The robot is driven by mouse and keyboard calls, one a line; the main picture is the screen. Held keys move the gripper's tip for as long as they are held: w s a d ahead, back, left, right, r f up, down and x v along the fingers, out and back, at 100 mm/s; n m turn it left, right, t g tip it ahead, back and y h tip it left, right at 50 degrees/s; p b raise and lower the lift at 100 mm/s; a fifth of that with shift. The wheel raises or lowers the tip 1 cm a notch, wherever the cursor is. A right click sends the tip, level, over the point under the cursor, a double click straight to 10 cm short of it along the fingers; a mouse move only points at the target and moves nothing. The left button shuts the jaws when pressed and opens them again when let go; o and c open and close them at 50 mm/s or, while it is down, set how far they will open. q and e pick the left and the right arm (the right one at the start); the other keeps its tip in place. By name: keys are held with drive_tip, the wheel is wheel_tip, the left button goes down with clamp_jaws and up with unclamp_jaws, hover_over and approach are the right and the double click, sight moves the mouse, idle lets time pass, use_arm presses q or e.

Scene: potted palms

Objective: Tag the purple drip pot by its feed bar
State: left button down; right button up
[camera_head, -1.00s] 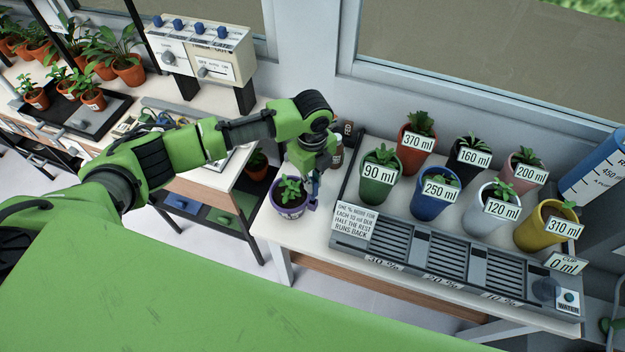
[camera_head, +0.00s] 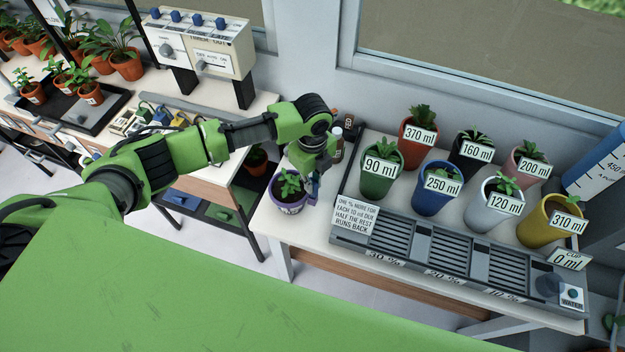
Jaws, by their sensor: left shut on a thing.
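The purple pot (camera_head: 288,208), with a small green plant, stands upright at the left end of the white bench (camera_head: 300,240). My left gripper (camera_head: 312,186) points down at the pot's right side and is shut at its rim. The fingertips are small and partly hidden, so the exact grip is hard to see. A grey tray with slotted bars (camera_head: 440,255) lies to the right, its front marked 30 %, 20 % and 10 %. A printed rule card (camera_head: 354,215) stands at its left end. My right gripper is out of view.
Tagged pots stand behind the bars, including the green 90 ml pot (camera_head: 378,184) and blue 250 ml pot (camera_head: 432,200). A cup sign reading 0 ml (camera_head: 569,261) and a water button (camera_head: 572,293) are at right. Small bottles (camera_head: 337,143) stand behind my gripper.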

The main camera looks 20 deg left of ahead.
use_arm(q)
drive_tip(key=shift+f, duration=0.6)
drive_tip(key=c, duration=1.5)
unclamp_jaws()
drive_tip(key=shift+r, duration=0.1)
